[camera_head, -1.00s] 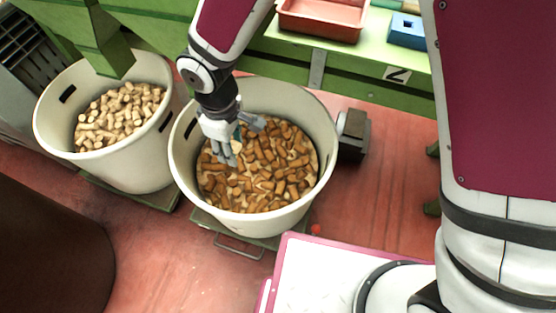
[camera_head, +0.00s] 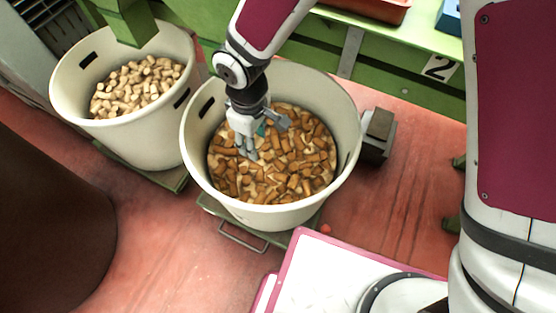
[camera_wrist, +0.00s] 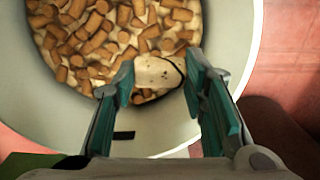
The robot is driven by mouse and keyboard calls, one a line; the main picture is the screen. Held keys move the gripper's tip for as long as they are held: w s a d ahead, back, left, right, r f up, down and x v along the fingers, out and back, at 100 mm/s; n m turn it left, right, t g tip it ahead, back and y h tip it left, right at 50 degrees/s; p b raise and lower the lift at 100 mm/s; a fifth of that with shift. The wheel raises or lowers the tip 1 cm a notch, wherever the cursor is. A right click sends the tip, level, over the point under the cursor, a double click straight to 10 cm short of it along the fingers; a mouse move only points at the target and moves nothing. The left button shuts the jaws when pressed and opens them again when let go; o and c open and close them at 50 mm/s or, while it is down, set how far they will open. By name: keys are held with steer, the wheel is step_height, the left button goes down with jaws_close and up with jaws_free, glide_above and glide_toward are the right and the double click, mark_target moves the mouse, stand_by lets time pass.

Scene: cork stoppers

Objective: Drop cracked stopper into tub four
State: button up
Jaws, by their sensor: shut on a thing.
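A pale stopper with dark specks and a dark curved line near its right end (camera_wrist: 158,72) is between the finger pads of my gripper (camera_wrist: 160,80) in the wrist view. My gripper is shut on it. In the head view my gripper (camera_head: 262,142) is within the rim of the middle white tub (camera_head: 350,125), over brown stoppers (camera_head: 285,165); the held stopper is hard to make out there. The wrist view shows the same brown stoppers (camera_wrist: 85,40) below the fingers. No number shows on this tub.
Another white tub (camera_head: 140,140) with pale stoppers (camera_head: 135,88) stands at the left. A green bench marked 2 (camera_head: 438,68) runs behind. A grey block (camera_head: 378,135) adjoins the middle tub's right side. A pink-edged white board (camera_head: 325,270) lies in front.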

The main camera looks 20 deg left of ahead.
steer(key=o, duration=0.8)
steer(key=shift+r, duration=0.15)
step_height(320, 180, up, 12)
steer(key=shift+f, duration=0.1)
stand_by(0.3)
